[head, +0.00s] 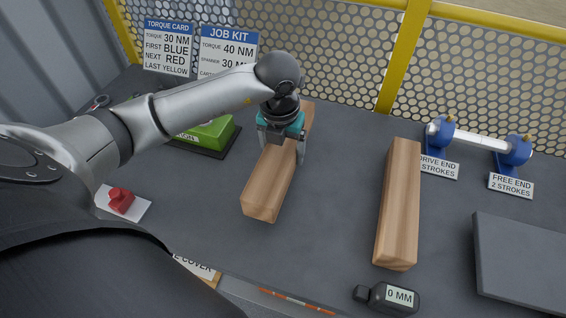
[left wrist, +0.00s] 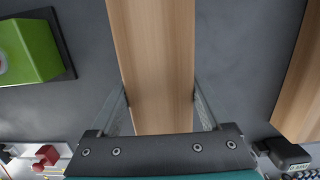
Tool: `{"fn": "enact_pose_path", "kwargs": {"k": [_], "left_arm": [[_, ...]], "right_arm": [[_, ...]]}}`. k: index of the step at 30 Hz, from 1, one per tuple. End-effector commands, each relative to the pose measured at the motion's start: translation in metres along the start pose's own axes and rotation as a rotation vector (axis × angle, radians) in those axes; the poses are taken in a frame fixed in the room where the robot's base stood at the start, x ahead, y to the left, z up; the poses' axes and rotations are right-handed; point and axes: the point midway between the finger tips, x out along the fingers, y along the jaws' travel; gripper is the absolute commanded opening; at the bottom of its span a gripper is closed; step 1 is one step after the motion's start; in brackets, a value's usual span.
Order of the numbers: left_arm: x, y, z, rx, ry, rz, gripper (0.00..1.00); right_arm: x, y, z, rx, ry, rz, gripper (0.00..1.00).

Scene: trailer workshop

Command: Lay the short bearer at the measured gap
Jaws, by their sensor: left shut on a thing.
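One wooden bearer (head: 269,185) lies left of centre, angled away from me. My left gripper (head: 284,150) is shut on it across its width, fingers on both sides. The held bearer also shows in the left wrist view (left wrist: 152,50), between the fingers (left wrist: 160,98). It appears to be at bench height; I cannot tell whether it touches. A second wooden bearer (head: 400,205) lies to the right, apart and roughly parallel; its edge shows in the left wrist view (left wrist: 305,90). A dark gauge (head: 393,297) reading 0 MM lies near its close end. My right gripper is not in view.
A blue-ended roller (head: 480,139) with drive-end and free-end labels stands at the back right. A grey slab (head: 522,262) lies at right. A green block (head: 207,134) and red piece (head: 121,201) lie left. Mesh fencing (head: 340,60) runs behind. The bench between the bearers is clear.

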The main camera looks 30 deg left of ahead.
Motion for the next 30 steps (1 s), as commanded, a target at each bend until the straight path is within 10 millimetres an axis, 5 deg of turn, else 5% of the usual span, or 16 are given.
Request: {"fn": "enact_pose_path", "kwargs": {"k": [11,23,24,30], "left_arm": [[0.040,0.000,-0.004,-0.001,-0.001,-0.001,0.00],[0.046,0.000,-0.004,0.001,-0.004,-0.002,0.00],[0.046,0.000,-0.006,0.001,0.000,0.000,0.84],[0.046,0.000,-0.006,0.001,0.000,0.000,1.00]], "right_arm": [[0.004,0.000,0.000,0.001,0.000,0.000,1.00],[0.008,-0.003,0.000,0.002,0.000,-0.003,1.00],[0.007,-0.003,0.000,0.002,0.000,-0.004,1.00],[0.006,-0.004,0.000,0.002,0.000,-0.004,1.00]]}}
